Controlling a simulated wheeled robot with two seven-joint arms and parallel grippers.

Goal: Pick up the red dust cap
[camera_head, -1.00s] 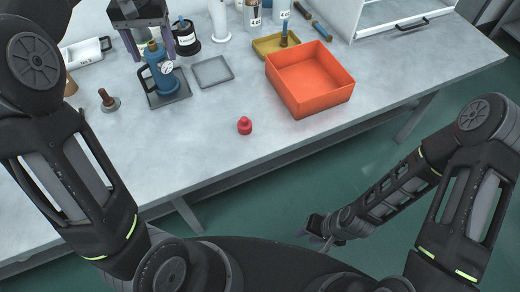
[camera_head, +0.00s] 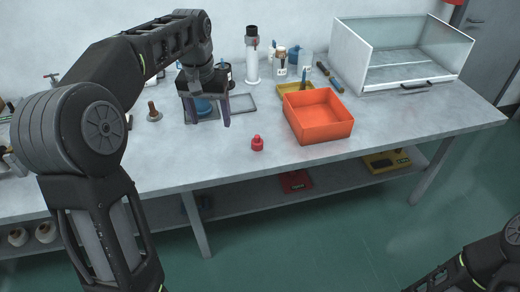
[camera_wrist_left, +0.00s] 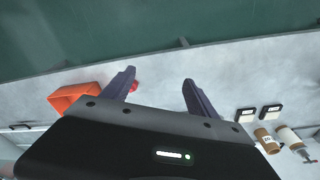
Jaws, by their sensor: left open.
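The red dust cap (camera_head: 257,143) stands on the grey bench near its front edge, left of and in front of the orange bin. My left gripper (camera_head: 208,115) is open and empty above the bench, up and to the left of the cap in the head view, fingers pointing down. In the left wrist view the gripper (camera_wrist_left: 159,78) shows its two fingers well apart. There the red cap (camera_wrist_left: 135,86) peeks out beside the left finger, partly hidden by it. My right arm shows only at the lower right corner of the head view; its gripper is out of view.
The orange bin (camera_head: 319,117) stands right of the cap. A blue device (camera_head: 203,106) is partly hidden behind my left gripper. A brown-handled tool (camera_head: 154,112) stands to the left. A clear-sided cabinet (camera_head: 400,50) is at the back right. The bench around the cap is clear.

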